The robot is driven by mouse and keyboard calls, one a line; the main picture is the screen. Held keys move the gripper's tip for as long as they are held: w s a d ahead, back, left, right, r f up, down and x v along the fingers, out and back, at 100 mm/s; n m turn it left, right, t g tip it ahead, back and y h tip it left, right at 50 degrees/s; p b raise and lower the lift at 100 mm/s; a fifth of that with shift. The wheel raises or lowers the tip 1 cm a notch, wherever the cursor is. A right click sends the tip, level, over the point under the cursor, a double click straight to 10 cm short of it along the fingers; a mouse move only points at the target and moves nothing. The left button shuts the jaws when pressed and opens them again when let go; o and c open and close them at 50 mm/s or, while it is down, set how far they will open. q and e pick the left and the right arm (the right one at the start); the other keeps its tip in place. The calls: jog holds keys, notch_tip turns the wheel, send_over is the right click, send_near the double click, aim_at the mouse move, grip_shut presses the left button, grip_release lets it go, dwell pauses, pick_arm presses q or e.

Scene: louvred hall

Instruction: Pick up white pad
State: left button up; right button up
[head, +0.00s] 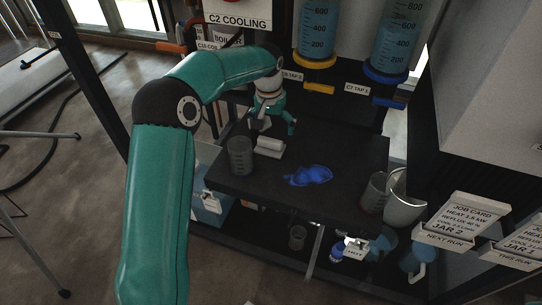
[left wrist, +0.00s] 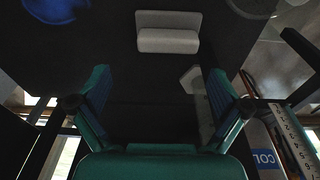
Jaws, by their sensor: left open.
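The white pad (head: 269,147) lies on the dark table (head: 345,205), close to the right of a clear beaker (head: 240,156). In the left wrist view the pad (left wrist: 168,32) shows as a pale block, upper middle, beyond the fingertips. My left gripper (head: 277,127) is just behind the pad in the head view. In the left wrist view its two fingers (left wrist: 158,95) stand wide apart with nothing between them; it is open and apart from the pad. My right gripper is not in view.
A crumpled blue cloth (head: 309,175) lies right of the pad. Another beaker (head: 375,193) stands at the table's right end beside a white container (head: 405,200). Two graduated blue-filled cylinders (head: 318,30) with taps hang behind the table. The table's front middle is bare.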

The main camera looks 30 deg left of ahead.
aim_at(270, 140)
pick_arm(q)
jog(key=shift+s+a+f, duration=0.1)
jog(key=shift+a+f, duration=0.15)
jog(key=shift+a, duration=0.05)
jog(key=shift+f, duration=0.35)
jog(key=shift+a+f+b, duration=0.15)
jog(key=shift+f+b, duration=0.5)
jog(key=shift+f, duration=2.3)
jog(key=c, duration=1)
jog(key=shift+r, duration=0.15)
